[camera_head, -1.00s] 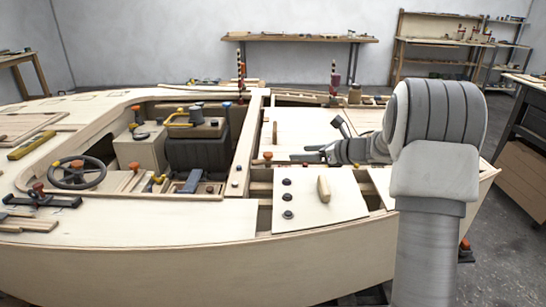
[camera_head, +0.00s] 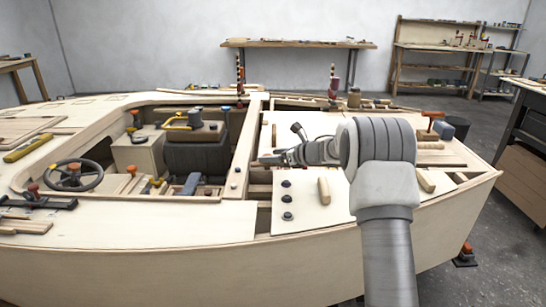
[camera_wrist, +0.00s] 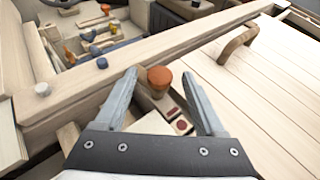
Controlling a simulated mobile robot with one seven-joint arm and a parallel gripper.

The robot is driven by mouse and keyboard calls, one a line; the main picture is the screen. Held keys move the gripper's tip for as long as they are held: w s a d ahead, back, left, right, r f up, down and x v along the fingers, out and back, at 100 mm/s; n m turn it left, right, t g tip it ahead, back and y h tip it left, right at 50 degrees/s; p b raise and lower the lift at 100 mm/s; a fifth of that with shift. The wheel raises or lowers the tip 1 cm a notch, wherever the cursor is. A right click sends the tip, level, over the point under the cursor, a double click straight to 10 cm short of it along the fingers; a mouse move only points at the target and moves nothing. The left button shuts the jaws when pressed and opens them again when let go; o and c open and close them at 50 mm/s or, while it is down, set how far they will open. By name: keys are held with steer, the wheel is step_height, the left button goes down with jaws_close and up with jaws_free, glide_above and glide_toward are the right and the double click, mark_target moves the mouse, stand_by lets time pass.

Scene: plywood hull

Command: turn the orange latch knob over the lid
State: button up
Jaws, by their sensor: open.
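The orange latch knob (camera_wrist: 159,78) shows in the wrist view as a round orange cap on a pale wooden piece, beside the planked lid (camera_wrist: 262,95). A curved wooden handle (camera_wrist: 238,43) stands on this lid. My gripper (camera_wrist: 161,84) is open, with one finger on each side of the knob and the knob near the fingertips. I cannot tell whether either finger touches it. In the head view my gripper (camera_head: 272,158) is low over the central beam, and it hides the knob there. The lid (camera_head: 296,125) lies behind my gripper.
A nearer panel with a wooden handle (camera_head: 324,190) and dark knobs lies in front of my arm. The cockpit with its steering wheel (camera_head: 73,175) is to the left.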

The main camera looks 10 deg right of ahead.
jaws_close()
